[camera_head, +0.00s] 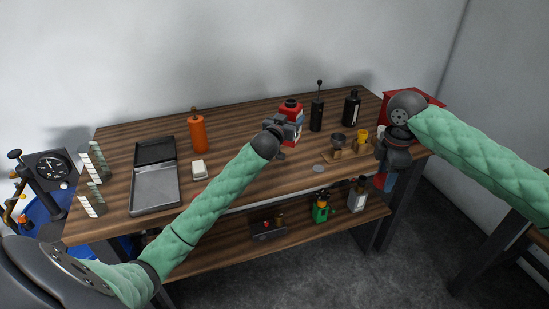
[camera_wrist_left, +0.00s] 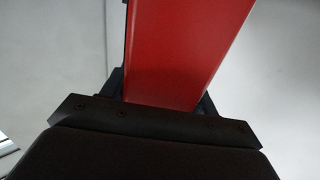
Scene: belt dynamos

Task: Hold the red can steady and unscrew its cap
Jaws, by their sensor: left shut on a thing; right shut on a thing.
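The red can (camera_head: 290,110) has a dark cap on top and stands upright at the back middle of the table. My left gripper (camera_head: 291,131) is shut on the can; its fingers partly hide the can's lower part. In the left wrist view a flat red face of the can (camera_wrist_left: 185,50) fills the space between the fingers. My right gripper (camera_head: 386,176) points down by the table's front right edge, well apart from the can. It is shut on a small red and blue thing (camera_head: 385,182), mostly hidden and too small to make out.
The wooden table (camera_head: 235,140) holds an open grey case (camera_head: 155,185), an orange bottle (camera_head: 197,132), black bottles (camera_head: 351,107) and a wooden stand with small cups (camera_head: 345,153). A red box (camera_head: 430,98) is at the right end. A lower shelf (camera_head: 235,243) holds more bottles.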

